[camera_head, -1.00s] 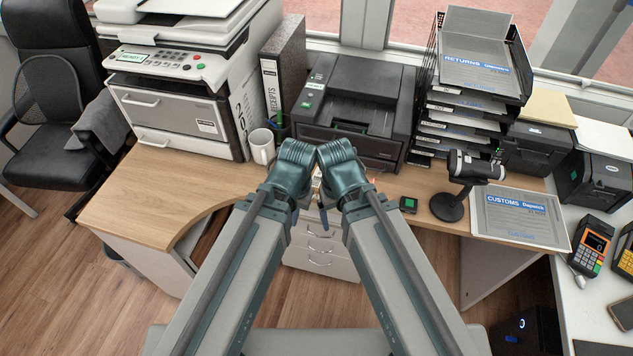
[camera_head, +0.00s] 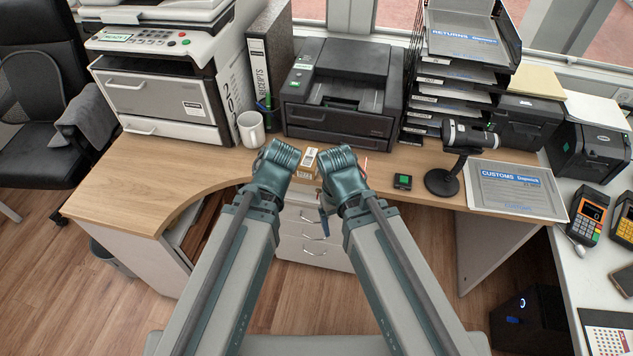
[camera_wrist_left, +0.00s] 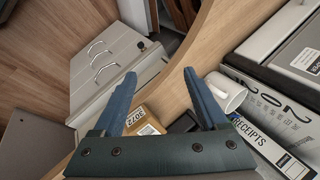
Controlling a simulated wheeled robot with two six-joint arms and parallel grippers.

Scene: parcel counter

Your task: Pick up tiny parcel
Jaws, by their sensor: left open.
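The tiny parcel (camera_head: 309,159) is a small brown cardboard box with a white label. It lies on the wooden desk near its front edge, showing between my two wrists in the head view. In the left wrist view the parcel (camera_wrist_left: 143,122) shows beyond the left gripper's base, between the two blue fingers. My left gripper (camera_wrist_left: 160,92) is open, its fingers spread and empty; in the head view its wrist (camera_head: 276,165) is left of the parcel. My right gripper (camera_head: 340,170) is just right of the parcel; its fingers are mostly hidden by its own wrist.
A white mug (camera_head: 251,130) and a receipts binder (camera_head: 268,65) stand behind on the left. A black printer (camera_head: 340,95) is behind the parcel. The desk's left part is clear.

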